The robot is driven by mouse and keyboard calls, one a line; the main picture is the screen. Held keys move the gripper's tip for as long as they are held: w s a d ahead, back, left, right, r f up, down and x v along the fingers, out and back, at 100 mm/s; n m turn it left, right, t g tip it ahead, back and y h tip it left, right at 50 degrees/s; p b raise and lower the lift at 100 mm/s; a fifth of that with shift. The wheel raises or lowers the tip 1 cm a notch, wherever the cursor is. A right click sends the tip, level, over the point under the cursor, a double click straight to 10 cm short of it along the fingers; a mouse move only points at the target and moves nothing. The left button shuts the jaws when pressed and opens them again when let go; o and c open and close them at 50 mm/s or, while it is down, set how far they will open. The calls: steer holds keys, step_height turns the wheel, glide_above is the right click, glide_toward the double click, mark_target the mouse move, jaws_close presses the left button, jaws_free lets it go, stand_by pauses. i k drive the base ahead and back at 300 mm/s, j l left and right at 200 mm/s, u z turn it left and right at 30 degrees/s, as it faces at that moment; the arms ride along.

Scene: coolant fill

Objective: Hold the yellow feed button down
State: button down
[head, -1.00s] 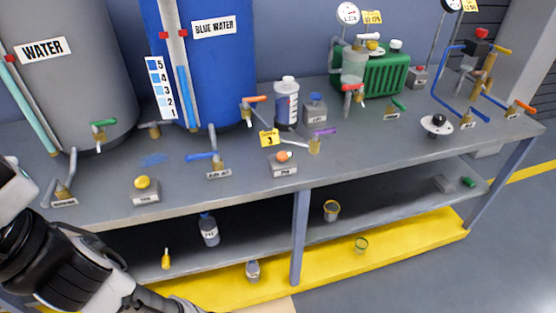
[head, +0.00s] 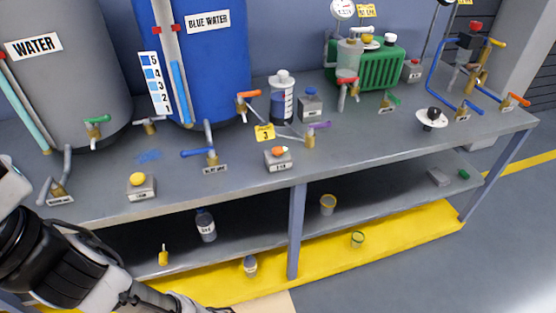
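A yellow domed button (head: 137,180) sits on a small grey box (head: 141,194) near the front left edge of the bench. The label on the box is too small to read. Another yellow knob (head: 368,38) shows on the green unit at the back right. I cannot tell from the labels which one is the feed button. My arm (head: 75,255) reaches in from the lower left, below the bench top, and runs out at the bottom edge. My gripper is not in view, and nothing of mine touches either yellow part.
A grey water tank (head: 65,75) and a blue water tank (head: 215,70) stand at the back left. An orange button box (head: 278,162), a bottle (head: 282,100), and several coloured valve handles line the grey bench (head: 370,150). Loose bottles and cups sit below. The floor at right is clear.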

mark_target(137, 178)
steer(key=i+l+u, duration=0.15)
steer(key=u, duration=0.2)
steer(key=i+l+u, duration=0.3)
steer(key=k+j, duration=0.05)
steer(key=j, duration=0.05)
